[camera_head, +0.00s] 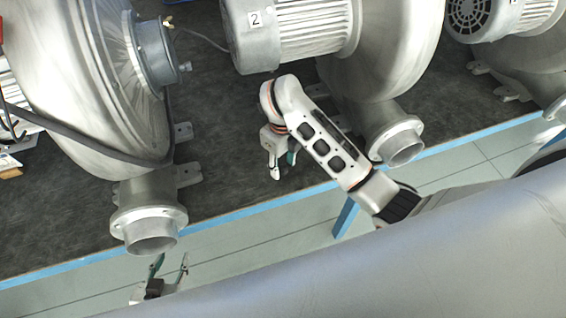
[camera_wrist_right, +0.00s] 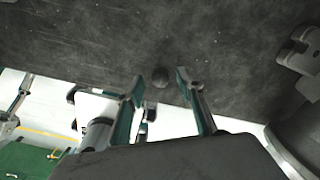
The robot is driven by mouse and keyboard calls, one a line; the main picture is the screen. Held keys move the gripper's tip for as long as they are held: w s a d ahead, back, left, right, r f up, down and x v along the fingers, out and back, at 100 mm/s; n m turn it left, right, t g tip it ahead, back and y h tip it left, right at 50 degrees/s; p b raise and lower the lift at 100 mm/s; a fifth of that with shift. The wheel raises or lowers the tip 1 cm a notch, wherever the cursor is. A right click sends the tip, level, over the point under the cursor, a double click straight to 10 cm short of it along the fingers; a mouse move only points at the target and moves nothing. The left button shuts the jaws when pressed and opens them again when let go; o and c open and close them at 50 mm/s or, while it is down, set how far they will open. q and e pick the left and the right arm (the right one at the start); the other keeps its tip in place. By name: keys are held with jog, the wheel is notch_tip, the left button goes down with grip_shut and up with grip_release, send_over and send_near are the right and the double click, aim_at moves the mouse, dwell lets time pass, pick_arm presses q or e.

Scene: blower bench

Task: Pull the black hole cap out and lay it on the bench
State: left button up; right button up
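The black hole cap (camera_wrist_right: 160,77) is a small dark round knob on the dark bench top (camera_head: 230,120), seen in the right wrist view. I cannot tell whether it sits in a hole or lies loose. My right gripper (camera_head: 283,167) is open over the bench. In the right wrist view its fingertips (camera_wrist_right: 160,84) stand apart, one on each side of the cap in the picture, with no clear contact. The cap cannot be made out in the head view. My left gripper (camera_head: 171,263) is open and empty, below the bench's front edge in the picture.
A large metal blower (camera_head: 75,80) stands at left, its outlet flange (camera_head: 148,222) near the left gripper. A second blower, labelled 2 (camera_head: 290,30), stands behind the right arm, its outlet (camera_head: 398,143) to the right. A blue edge (camera_head: 285,194) borders the bench. Bench between blowers is clear.

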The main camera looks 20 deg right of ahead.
jog(key=shift+r, duration=0.15)
notch_tip(320, 180, up, 12)
dwell(0.7)
